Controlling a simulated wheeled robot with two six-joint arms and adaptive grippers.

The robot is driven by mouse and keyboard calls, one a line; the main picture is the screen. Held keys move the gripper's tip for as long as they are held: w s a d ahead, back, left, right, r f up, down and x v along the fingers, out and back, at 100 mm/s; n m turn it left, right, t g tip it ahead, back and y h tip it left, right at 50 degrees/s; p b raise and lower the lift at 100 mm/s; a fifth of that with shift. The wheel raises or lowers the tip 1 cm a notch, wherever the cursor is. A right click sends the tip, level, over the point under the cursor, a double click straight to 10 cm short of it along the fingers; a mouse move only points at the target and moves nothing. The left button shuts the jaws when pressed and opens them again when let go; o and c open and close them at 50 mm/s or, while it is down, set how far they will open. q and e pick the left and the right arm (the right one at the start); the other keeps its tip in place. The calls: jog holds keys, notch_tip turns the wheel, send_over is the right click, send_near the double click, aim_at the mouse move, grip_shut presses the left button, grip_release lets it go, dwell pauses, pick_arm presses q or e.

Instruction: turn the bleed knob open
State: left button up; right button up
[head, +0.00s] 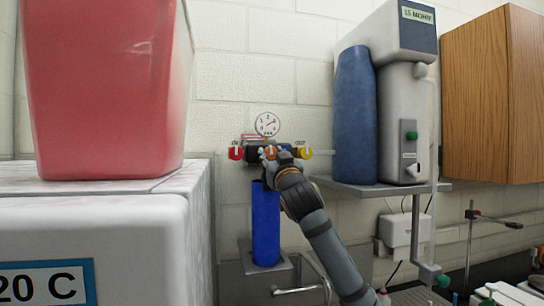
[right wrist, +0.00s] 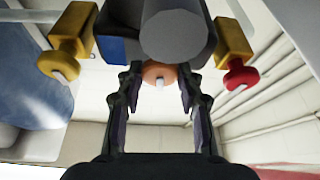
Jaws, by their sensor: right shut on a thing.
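The orange bleed knob (head: 270,150) sits in the middle of the valve manifold on the wall, between the red IN knob (head: 236,153) and the yellow OUT knob (head: 305,153). My right gripper (head: 269,158) reaches up to it from below right. In the right wrist view the orange knob (right wrist: 151,73), with a pale mark on its face, lies between the two fingers of my right gripper (right wrist: 160,88). The fingers are shut on it. A grey cylinder (right wrist: 175,30) covers part of the knob's upper edge there. My left gripper is not in view.
A round gauge (head: 267,124) is above the manifold and a blue cylinder (head: 265,225) hangs below it. A shelf (head: 385,190) with a blue tank (head: 355,115) is close on the right. A large white box (head: 95,215) with a red bin (head: 105,90) fills the left.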

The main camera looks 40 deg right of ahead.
jog(key=n+y, duration=0.1)
jog(key=n, duration=0.1)
jog(key=n+y, duration=0.1)
jog(key=n, duration=0.2)
jog(key=shift+r+t+y, duration=0.1)
jog(key=shift+t+y, duration=0.2)
jog(key=shift+t, duration=0.1)
jog(key=n+y+p, duration=0.1)
jog(key=n+y, duration=0.1)
jog(key=n, duration=0.3)
jog(key=shift+d, duration=0.1)
jog(key=n+y+p, duration=0.1)
jog(key=n, duration=0.2)
jog(key=n+g+y+p, duration=0.1)
jog(key=n, duration=0.2)
jog(key=shift+r+y, duration=0.1)
jog(key=shift+y, duration=0.3)
jog(key=n+g+p, duration=0.1)
jog(key=n, duration=0.2)
jog(key=shift+y+p, duration=0.3)
jog(key=shift+p, duration=0.1)
jog(key=shift+n+g+p, duration=0.3)
jog(key=shift+n+g, duration=0.1)
jog(key=shift+n, duration=0.5)
jog(key=o, duration=1.1)
